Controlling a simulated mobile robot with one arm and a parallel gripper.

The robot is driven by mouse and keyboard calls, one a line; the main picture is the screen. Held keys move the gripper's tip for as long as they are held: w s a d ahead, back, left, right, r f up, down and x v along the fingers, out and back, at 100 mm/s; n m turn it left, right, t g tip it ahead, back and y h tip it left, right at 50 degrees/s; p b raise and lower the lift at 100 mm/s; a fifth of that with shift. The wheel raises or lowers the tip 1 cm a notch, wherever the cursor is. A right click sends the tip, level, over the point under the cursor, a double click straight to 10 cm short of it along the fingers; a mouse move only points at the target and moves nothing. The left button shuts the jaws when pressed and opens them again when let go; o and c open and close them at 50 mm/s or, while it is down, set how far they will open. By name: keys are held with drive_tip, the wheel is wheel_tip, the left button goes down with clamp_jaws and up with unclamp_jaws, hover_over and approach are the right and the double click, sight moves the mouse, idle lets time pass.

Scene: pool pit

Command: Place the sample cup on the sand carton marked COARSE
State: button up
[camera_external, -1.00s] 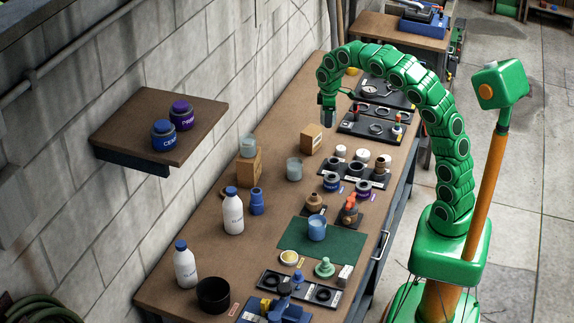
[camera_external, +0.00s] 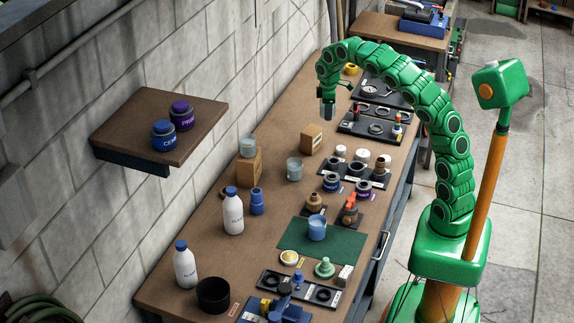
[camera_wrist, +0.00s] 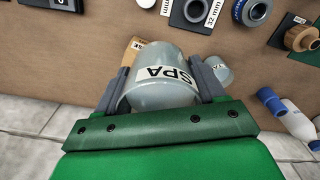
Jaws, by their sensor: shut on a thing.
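My gripper (camera_wrist: 164,88) is shut on a pale translucent cup (camera_wrist: 160,92) with a white label reading "SPA". In the external view my gripper (camera_external: 327,112) hangs above the far part of the bench, over the area behind a small wooden carton (camera_external: 311,138). The held cup cannot be made out clearly there. In the wrist view a carton (camera_wrist: 134,46) shows partly behind the held cup, with label letters ending in "SE". Another pale cup (camera_external: 294,169) stands on the bench. A second carton (camera_external: 249,170) carries a similar cup (camera_external: 247,146) on top.
A tray with rings (camera_external: 370,128) lies right of my gripper. A wall shelf (camera_external: 125,120) holds two jars.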

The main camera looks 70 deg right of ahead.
hover_over(311, 130)
drive_tip(key=f, duration=0.6)
drive_tip(key=shift+s+d, duration=0.1)
drive_tip(key=shift+s, duration=0.3)
drive_tip(key=shift+w+d+f, duration=0.1)
drive_tip(key=shift+w+f, duration=0.25)
drive_tip(key=shift+f, duration=1.75)
drive_tip(key=o, duration=1.2)
drive_tip(key=shift+f, duration=0.15)
drive_tip(key=shift+c, duration=0.2)
wheel_tip(311, 130, up, 12)
drive_tip(key=shift+r, duration=0.2)
